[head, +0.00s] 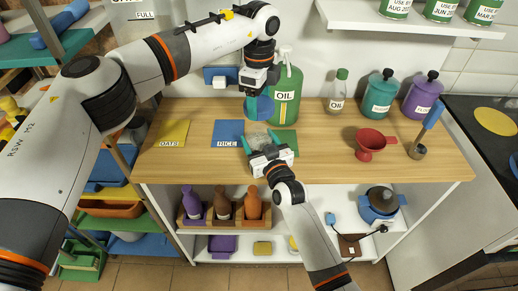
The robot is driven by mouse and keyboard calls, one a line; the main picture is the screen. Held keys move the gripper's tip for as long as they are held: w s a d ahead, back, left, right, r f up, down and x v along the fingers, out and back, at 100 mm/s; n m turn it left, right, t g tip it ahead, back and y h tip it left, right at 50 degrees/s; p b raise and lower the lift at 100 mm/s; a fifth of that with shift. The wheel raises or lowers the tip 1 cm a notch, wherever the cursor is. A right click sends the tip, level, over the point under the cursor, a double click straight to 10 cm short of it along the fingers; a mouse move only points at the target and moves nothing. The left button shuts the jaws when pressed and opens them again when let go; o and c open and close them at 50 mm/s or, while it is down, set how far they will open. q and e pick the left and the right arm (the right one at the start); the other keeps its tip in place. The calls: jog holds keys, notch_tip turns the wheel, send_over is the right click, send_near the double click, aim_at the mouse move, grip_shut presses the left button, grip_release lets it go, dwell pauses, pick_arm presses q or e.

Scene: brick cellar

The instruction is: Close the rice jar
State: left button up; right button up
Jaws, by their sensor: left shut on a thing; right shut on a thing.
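The rice jar (258,135) looks like a pale, see-through jar standing on the wooden counter, just right of the blue mat marked RICE (226,131). My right gripper (260,142) is shut on it from the front, and its body hides part of the jar. My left gripper (258,93) is shut on a blue lid (263,108) and holds it above and behind the jar in the picture. The lid looks apart from the jar, but I cannot tell the exact gap.
A yellow OATS mat (172,134) lies left and a green mat (286,141) right. A large green oil can (288,92) stands close behind my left gripper. A red funnel (372,143) and several lidded containers stand further right. A white shelf (400,18) hangs above.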

pick_arm(q)
jog(key=shift+f, duration=2.5)
jog(key=shift+f, duration=0.9)
jog(key=shift+f, duration=0.6)
